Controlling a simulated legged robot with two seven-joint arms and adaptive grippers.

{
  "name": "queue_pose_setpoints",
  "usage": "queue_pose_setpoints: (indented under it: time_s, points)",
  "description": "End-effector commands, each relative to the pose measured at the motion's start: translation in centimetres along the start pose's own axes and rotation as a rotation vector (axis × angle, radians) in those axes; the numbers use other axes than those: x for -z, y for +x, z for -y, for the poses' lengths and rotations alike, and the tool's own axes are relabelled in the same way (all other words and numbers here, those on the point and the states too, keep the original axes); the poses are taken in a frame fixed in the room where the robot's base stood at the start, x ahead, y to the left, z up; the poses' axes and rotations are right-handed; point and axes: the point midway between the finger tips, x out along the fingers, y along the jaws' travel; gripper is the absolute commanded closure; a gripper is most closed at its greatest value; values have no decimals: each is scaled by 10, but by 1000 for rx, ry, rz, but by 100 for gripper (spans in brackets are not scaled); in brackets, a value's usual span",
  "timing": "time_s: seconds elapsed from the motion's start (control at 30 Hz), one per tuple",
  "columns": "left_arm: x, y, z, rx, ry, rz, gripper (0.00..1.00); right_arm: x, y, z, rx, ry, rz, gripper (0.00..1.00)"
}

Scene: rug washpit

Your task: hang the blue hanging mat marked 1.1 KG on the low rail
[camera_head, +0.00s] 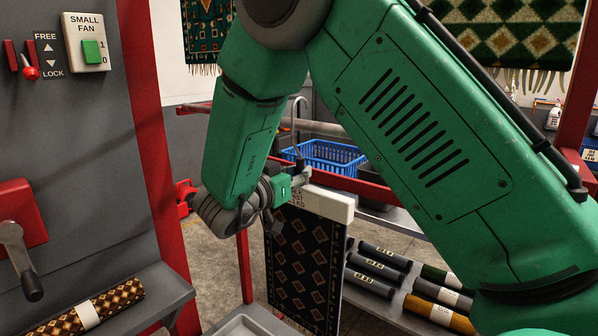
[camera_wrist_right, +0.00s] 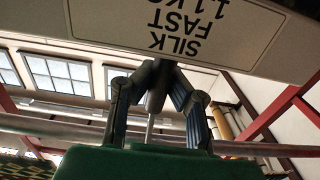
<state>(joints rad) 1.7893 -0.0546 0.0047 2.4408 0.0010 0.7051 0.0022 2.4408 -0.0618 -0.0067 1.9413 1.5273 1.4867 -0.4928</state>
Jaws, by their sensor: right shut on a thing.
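The hanging mat (camera_head: 303,268) is dark blue with rows of brownish diamonds and hangs down from a white header bar (camera_head: 328,204). In the right wrist view the bar's label (camera_wrist_right: 190,25) appears upside down and reads SILK FAST 1.1 K, with the rest cut off. My right gripper (camera_head: 299,184) is shut at the top of the header bar and holds the mat upright. Its fingers (camera_wrist_right: 155,88) show below the bar in the wrist view. A grey horizontal rail (camera_head: 328,128) runs behind my arm; I cannot tell its distance from the mat. My left gripper is not in view.
A blue basket (camera_head: 335,157) stands behind the mat. Several rolled rugs (camera_head: 380,268) lie on a shelf at right. A red post (camera_head: 158,135) and a grey panel with a fan switch (camera_head: 85,42) stand at left. A rolled rug (camera_head: 100,308) lies on the left ledge.

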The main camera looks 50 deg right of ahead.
Motion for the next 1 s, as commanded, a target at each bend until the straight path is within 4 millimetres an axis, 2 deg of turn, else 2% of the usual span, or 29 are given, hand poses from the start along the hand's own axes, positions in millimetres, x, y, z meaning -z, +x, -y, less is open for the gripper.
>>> queue_pose_setpoints:
  time_s: [1.0]
  points:
    - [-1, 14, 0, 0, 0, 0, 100, -33, 0, 0, 0, 3, -3, 100]
